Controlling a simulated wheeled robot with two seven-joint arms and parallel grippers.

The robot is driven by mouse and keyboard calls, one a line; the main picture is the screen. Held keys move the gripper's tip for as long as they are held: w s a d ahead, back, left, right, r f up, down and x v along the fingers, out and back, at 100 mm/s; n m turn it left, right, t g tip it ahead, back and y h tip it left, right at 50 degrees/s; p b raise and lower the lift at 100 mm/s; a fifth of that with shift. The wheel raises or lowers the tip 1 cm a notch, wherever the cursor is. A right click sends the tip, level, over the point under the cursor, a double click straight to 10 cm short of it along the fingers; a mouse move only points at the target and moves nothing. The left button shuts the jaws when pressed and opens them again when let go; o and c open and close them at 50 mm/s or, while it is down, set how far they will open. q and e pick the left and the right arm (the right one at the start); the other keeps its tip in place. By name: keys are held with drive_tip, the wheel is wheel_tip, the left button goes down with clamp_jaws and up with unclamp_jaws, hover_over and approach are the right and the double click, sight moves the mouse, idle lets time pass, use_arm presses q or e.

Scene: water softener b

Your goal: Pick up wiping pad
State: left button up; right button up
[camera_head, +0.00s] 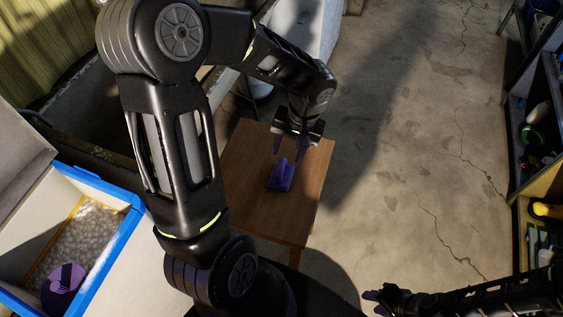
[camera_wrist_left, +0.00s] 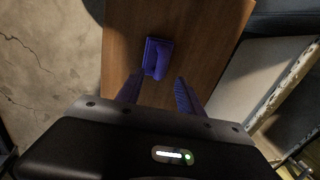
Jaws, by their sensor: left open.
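The wiping pad (camera_head: 281,177) is a purple block with a raised handle ridge. It lies on a small wooden table (camera_head: 245,200). The pad also shows in the left wrist view (camera_wrist_left: 157,57), beyond my fingertips. My left gripper (camera_head: 289,146) hangs over the far part of the table, just beyond the pad. In the left wrist view its two purple fingers (camera_wrist_left: 157,88) are apart, with nothing gripped between them. My right gripper (camera_head: 372,300) is at the lower right, away from the table; its jaw state is unclear.
A blue-rimmed white bin (camera_head: 125,205) with pale pebbles and a purple round object (camera_head: 64,285) stands at the lower left. Shelves (camera_head: 535,170) with bottles line the right edge. The cracked concrete floor (camera_head: 420,130) between is clear.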

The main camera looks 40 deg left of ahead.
sight(282, 164)
use_arm(q)
drive_tip(key=shift+s+d+r, duration=0.1)
drive_tip(key=shift+s+d, duration=0.05)
drive_tip(key=shift+s+a+f, duration=0.1)
drive_tip(key=shift+a+f, duration=0.05)
drive_tip(key=shift+f, duration=0.5)
drive_tip(key=shift+a+f, duration=0.15)
drive_tip(key=shift+f, duration=0.5)
drive_tip(key=shift+s+a+f+p, duration=0.1)
drive_tip(key=shift+a+f+p, duration=0.15)
drive_tip(key=shift+f, duration=0.6)
drive_tip(key=shift+s+a+f+p, duration=0.1)
drive_tip(key=shift+f+p, duration=0.1)
drive_tip(key=shift+f, duration=0.65)
drive_tip(key=shift+s+a+f+p, duration=0.1)
drive_tip(key=shift+a+f+p, duration=0.15)
drive_tip(key=shift+f, duration=0.6)
clamp_jaws()
